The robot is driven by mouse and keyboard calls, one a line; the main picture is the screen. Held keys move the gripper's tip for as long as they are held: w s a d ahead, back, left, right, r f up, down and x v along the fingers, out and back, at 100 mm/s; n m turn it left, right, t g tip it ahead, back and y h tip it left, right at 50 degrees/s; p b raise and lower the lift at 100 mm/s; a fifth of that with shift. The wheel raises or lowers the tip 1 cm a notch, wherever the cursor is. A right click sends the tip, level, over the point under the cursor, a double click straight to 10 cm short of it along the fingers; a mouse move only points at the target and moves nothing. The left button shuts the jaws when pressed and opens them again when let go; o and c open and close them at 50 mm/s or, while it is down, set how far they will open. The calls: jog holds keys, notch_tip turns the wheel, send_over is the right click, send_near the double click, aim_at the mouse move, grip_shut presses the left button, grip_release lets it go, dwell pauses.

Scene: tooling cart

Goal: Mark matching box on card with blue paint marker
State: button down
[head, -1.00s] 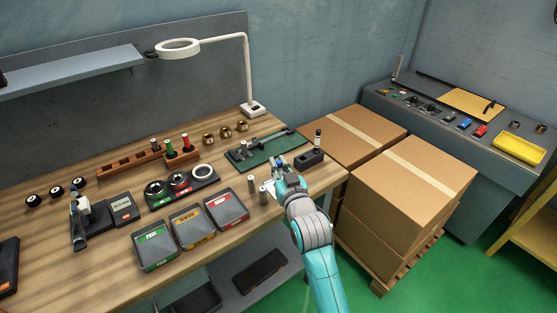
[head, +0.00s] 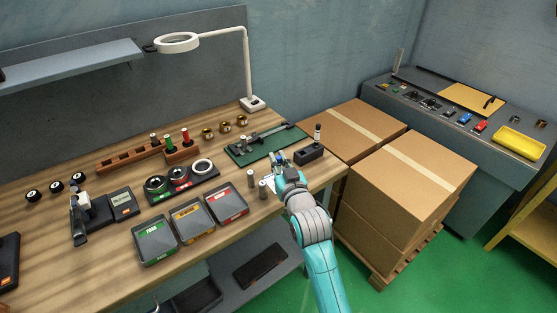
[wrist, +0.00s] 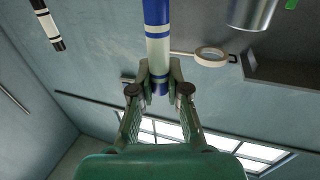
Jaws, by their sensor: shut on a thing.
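In the wrist view, my gripper (wrist: 159,80) is shut on a blue and white marker (wrist: 157,38), which sticks out between the fingertips. In the head view my gripper (head: 279,163) is over the right part of the bench; the marker is too small to tell apart there. A small pale patch beside my gripper, possibly the card (head: 270,184), is mostly hidden, and its boxes cannot be read. Another marker with a black end (head: 318,132) stands upright in a dark block (head: 309,155) to the right. It also appears at the wrist view's upper left (wrist: 48,25).
Two silver cylinders (head: 251,178) stand just left of my gripper. A green mat (head: 280,142) with a caliper-like tool lies behind. Three labelled trays (head: 156,240) are front left. A magnifier lamp (head: 252,104) stands at the back. Cardboard boxes (head: 405,205) are right of the bench.

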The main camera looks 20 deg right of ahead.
jog(key=shift+f, duration=0.5)
dwell(0.8)
jog(key=shift+r, duration=0.15)
jog(key=shift+r, duration=3.4)
